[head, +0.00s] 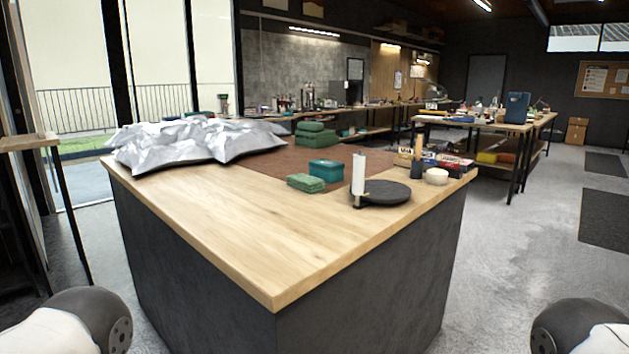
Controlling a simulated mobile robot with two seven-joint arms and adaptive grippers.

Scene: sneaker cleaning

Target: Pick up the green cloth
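A folded green cloth (306,183) lies on the workbench (225,220), toward the middle of its top. It is left of a white upright cylinder and in front of a teal-green box. Nothing covers it. Only rounded dark and white parts of my two arms show at the bottom left and bottom right corners, well apart from the bench top. Neither gripper is visible.
Silvery bags (190,140) fill the bench's back left. A teal box (326,169), white cylinder (358,174), black disc (384,193) and white tub (437,176) stand near the cloth. The front left bench top is clear. Another table (470,122) stands behind right.

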